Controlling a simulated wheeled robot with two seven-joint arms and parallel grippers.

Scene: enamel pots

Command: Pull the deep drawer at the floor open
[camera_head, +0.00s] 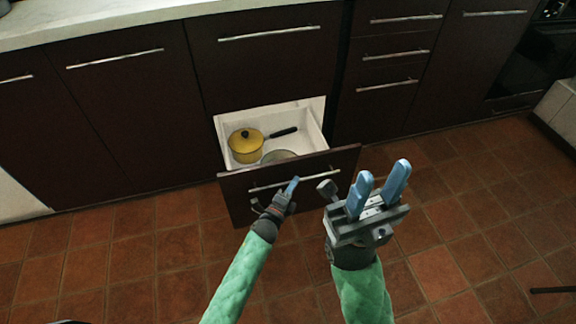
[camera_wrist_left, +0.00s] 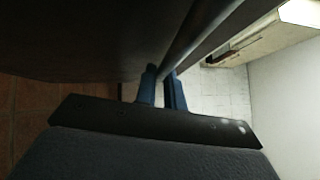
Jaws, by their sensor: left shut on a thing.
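The deep drawer (camera_head: 236,193) at the floor is pulled out from the dark cabinet, its white inside showing. Its metal bar handle (camera_head: 265,187) runs along the front. My left gripper (camera_head: 291,187) is at the handle, shut on it. In the left wrist view the blue fingers (camera_wrist_left: 163,88) close around the handle bar (camera_wrist_left: 195,40). My right gripper (camera_head: 378,190) is open and empty, its two blue fingers apart, in front of the drawer's right end. Inside the drawer are a yellow lidded pot (camera_head: 246,146) with a dark handle and a partly hidden round lid or pan (camera_head: 279,156).
Closed dark cabinet fronts (camera_head: 130,115) stand to the left, and a column of smaller drawers (camera_head: 385,105) to the right. A pale worktop (camera_head: 90,18) runs above. The tiled floor (camera_head: 150,250) is clear around the drawer. An oven (camera_head: 535,65) stands at the far right.

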